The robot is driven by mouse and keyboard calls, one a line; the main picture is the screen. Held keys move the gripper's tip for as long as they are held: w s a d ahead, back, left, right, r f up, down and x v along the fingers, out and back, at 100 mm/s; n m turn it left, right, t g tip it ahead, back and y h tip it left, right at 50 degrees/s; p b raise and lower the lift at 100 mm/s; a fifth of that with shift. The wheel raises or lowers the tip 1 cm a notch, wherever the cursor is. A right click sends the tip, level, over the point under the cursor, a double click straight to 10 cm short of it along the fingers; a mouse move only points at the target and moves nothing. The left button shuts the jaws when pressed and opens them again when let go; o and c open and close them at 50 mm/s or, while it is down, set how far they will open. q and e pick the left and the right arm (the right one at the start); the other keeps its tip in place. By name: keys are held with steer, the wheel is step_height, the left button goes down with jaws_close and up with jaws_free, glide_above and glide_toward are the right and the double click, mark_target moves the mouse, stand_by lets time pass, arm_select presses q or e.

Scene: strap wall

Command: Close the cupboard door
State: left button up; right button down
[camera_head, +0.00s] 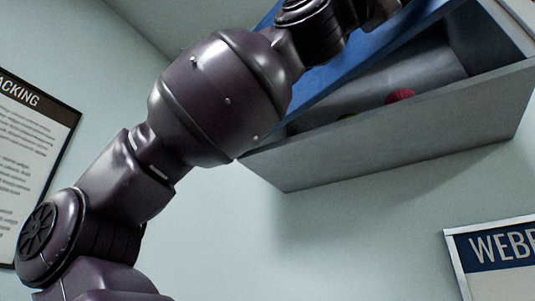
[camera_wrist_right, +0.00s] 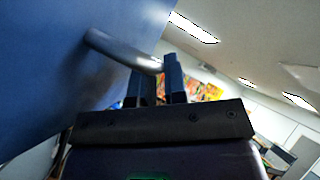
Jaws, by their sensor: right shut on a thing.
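The grey cupboard (camera_head: 400,135) hangs on the wall at the upper right of the head view. Its blue door (camera_head: 335,68) stands open, and part of the inside shows. The door also fills the left of the right wrist view (camera_wrist_right: 60,70), with a metal bar handle (camera_wrist_right: 120,50) on it. My right gripper (camera_wrist_right: 158,84) is at the free end of this handle, with its fingers shut on the bar. One of my arms crosses the head view in front of the door and hides part of it. No gripper fingers show clearly there, and my left gripper is not seen.
A red round thing (camera_head: 400,96) lies inside the cupboard. A framed poster (camera_head: 35,140) hangs on the wall at the left, and a sign (camera_head: 495,250) at the lower right.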

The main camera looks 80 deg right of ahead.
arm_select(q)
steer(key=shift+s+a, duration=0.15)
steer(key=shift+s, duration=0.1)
arm_select(e)
steer(key=s+d+n+h, duration=0.4)
steer(key=s+d+h, duration=0.4)
steer(key=d, duration=0.5)
steer(key=shift+s+d+t+h, duration=0.2)
steer(key=shift+d+t+h, duration=0.05)
steer(key=shift+t+h, duration=0.15)
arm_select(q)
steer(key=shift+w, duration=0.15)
arm_select(e)
steer(key=shift+r, duration=0.2)
steer(key=c, duration=1.6)
jaws_free()
steer(key=shift+d, duration=0.1)
steer(key=o, duration=0.4)
steer(key=shift+s+d+f, duration=0.1)
steer(key=shift+s+d, duration=0.05)
steer(key=shift+d, duration=0.15)
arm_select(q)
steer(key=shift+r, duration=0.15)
arm_select(e)
steer(key=shift+o, duration=0.2)
steer(key=shift+a, duration=0.15)
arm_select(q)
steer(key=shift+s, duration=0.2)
arm_select(e)
steer(key=shift+f, duration=0.1)
